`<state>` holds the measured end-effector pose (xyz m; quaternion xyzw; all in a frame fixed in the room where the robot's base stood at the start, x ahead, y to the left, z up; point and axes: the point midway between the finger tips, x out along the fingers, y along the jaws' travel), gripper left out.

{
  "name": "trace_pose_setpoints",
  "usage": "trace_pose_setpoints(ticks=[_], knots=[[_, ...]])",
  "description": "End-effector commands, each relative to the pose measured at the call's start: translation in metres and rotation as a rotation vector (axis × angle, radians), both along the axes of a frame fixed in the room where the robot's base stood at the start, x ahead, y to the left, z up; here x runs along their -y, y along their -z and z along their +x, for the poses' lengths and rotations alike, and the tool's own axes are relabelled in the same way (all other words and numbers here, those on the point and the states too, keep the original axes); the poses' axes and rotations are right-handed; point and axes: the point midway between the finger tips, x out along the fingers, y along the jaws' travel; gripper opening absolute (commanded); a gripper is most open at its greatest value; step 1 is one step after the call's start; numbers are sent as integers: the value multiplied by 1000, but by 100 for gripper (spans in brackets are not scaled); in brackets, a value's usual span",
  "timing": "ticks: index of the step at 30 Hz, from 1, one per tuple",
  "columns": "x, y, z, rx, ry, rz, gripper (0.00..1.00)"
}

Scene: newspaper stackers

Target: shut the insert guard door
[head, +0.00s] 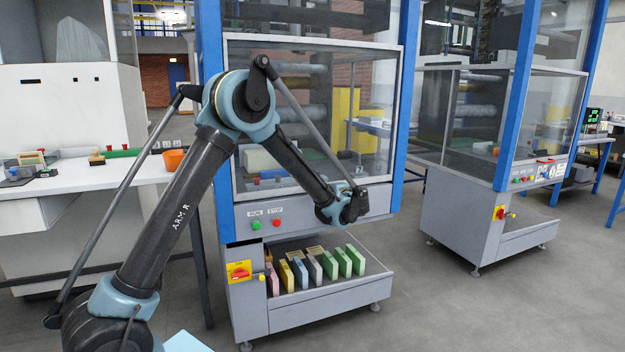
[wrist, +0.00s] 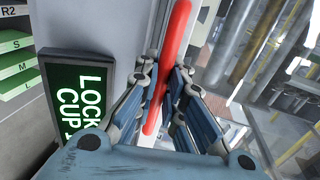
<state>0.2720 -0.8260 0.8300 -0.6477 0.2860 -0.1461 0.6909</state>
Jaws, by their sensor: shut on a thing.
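A clear guard door (head: 310,110) in a grey frame sits on the front of the near blue-posted stacker; I take it to be the insert guard door. Rollers show through its pane. My gripper (head: 354,204) is at the lower right of this door. In the wrist view, my gripper (wrist: 164,82) has its fingers on both sides of a red bar handle (wrist: 176,35) and is shut on it. The handle is hidden in the head view. I cannot tell whether the door is fully shut or ajar.
A dark sign reading LOCK CUP (wrist: 82,100) is left of the fingers. A lower shelf holds several coloured blocks (head: 330,264). A second stacker (head: 480,215) stands right, a white workbench (head: 90,190) left. Grey floor (head: 480,310) is clear at front right.

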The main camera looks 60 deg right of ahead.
Motion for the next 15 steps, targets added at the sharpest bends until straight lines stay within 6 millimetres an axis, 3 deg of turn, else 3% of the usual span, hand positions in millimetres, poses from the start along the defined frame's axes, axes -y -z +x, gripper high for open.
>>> trace_pose_setpoints(ticks=[3, 15], knots=[[3, 12, -13, -3, 18, 0, 0], [3, 21, -19, -6, 24, 0, 0]])
